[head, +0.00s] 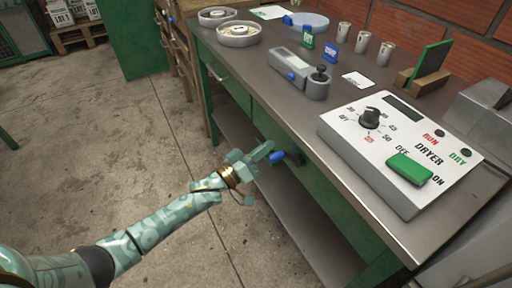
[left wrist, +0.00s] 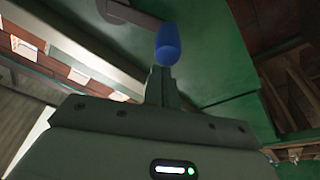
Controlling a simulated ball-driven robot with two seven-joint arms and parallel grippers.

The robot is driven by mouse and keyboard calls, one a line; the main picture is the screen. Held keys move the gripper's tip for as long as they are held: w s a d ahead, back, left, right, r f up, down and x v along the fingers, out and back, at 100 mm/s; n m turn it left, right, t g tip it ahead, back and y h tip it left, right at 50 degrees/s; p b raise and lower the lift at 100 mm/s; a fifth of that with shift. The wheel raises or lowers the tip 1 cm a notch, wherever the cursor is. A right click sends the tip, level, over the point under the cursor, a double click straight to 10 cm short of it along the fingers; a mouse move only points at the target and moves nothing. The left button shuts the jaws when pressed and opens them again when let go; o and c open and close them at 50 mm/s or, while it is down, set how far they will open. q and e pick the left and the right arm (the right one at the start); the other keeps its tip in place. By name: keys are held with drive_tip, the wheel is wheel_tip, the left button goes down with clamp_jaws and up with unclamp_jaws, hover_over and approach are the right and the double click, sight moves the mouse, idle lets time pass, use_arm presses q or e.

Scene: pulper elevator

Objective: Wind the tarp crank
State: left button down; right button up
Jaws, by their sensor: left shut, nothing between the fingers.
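A crank with a blue handle (head: 277,157) and a dark grey arm (head: 295,158) sits on the green front of the bench. In the left wrist view the blue handle (left wrist: 168,43) is just beyond my fingertips, with its grey arm (left wrist: 128,13) running up and left. My left gripper (head: 266,150) is shut and empty, right beside the blue handle. In the left wrist view its closed fingers (left wrist: 158,82) point at the handle; I cannot tell whether they touch it. No tarp can be made out. My right gripper is out of view.
The steel bench top (head: 270,95) carries a dryer control box (head: 400,150) near its front edge, a grey device (head: 300,70), several metal cups and round dishes. A lower shelf (head: 305,225) lies under the bench. The concrete floor (head: 90,140) at left is clear.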

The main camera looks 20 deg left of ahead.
use_arm(q)
drive_tip(key=shift+s+d+f, duration=0.3)
drive_tip(key=shift+f, duration=0.25)
